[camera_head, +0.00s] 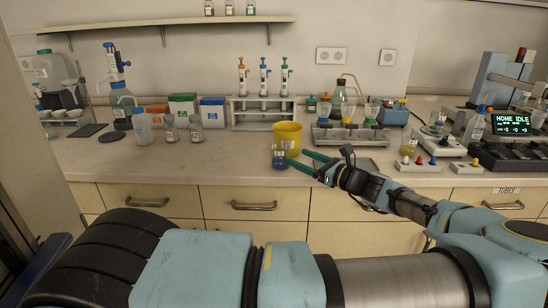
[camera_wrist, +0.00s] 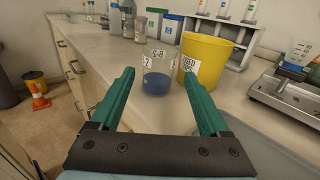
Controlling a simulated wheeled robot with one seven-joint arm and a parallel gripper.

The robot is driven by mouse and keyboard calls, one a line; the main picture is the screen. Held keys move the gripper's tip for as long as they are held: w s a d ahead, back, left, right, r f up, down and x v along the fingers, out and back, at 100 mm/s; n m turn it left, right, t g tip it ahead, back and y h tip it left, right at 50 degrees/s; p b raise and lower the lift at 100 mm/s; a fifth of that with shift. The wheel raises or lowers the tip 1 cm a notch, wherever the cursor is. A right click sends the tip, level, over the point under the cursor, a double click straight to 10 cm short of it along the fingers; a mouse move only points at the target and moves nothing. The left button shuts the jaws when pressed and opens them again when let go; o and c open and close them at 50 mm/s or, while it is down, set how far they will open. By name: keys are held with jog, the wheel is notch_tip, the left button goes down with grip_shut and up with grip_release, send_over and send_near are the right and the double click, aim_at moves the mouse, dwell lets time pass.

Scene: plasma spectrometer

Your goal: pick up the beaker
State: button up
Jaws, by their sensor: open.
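The beaker (camera_wrist: 157,74) is clear glass with a white label and dark blue liquid at its bottom. It stands upright on the counter, close to the front edge. In the head view the beaker (camera_head: 279,158) is just left of my fingertips. My gripper (camera_wrist: 158,82) is open, with two green fingers and nothing between them at their near part. In the wrist view the beaker lies ahead, in line with the gap between the fingertips. In the head view my gripper (camera_head: 296,157) reaches in from the right at counter height. I cannot tell whether a finger touches the beaker.
A yellow container (camera_wrist: 204,61) with a label stands right behind the beaker, close to the right finger. A pipette rack (camera_head: 263,112) and boxes (camera_head: 183,107) stand farther back. A metal tray (camera_head: 347,136) with funnels is to the right. The counter left of the beaker is clear.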

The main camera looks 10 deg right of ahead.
aim_at(287, 152)
jog(key=x, duration=0.3)
jog(key=shift+w+a+p, duration=0.2)
jog(key=shift+p, duration=0.2)
jog(key=p+x, duration=0.2)
jog(key=x, duration=0.2)
jog(key=shift+w+a+r+p, duration=0.1)
jog(key=shift+w+a+p, duration=0.2)
jog(key=shift+p, duration=0.1)
jog(key=shift+w+a, duration=0.1)
jog(key=shift+w, duration=0.2)
jog(key=c, duration=1.1)
